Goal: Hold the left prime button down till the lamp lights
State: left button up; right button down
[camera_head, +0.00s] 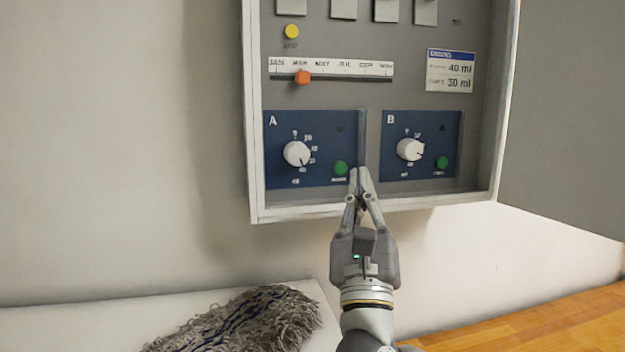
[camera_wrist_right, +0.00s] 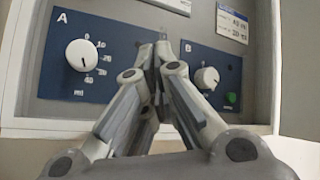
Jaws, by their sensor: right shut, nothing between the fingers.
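The left prime button is a green round button (camera_head: 340,168) at the lower right of the blue panel marked A (camera_head: 315,125). The lamp on that panel (camera_head: 340,129) is a small dark dot above the button and looks unlit. My right gripper (camera_head: 359,172) is shut and empty, its tips just right of the green button, near the panel's right edge; I cannot tell whether they touch anything. In the right wrist view the closed fingers (camera_wrist_right: 153,50) hide the left button. My left gripper is not in view.
Panel B (camera_head: 430,122) has a white dial (camera_head: 410,150), a green button (camera_head: 441,164) and a dark lamp. Panel A has a white dial (camera_head: 296,154). The cabinet's frame (camera_head: 300,212) juts out below. A grey mop head (camera_head: 245,322) lies at lower left.

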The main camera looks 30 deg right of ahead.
aim_at(343, 172)
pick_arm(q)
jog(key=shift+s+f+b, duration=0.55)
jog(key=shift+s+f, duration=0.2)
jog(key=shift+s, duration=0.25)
pick_arm(e)
jog(key=shift+w+d+r, duration=0.15)
jog(key=shift+w+d, duration=0.1)
jog(key=shift+w, duration=0.95)
jog(key=shift+w+d+r, duration=0.15)
jog(key=shift+w+d, duration=0.1)
jog(key=shift+w, duration=1)
jog(key=shift+w+d+r, duration=0.15)
jog(key=shift+w+d, duration=0.1)
jog(key=shift+w, duration=0.95)
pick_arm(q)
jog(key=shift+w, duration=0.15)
pick_arm(e)
jog(key=shift+w, duration=0.15)
jog(key=shift+w+d, duration=0.1)
jog(key=shift+w, duration=0.2)
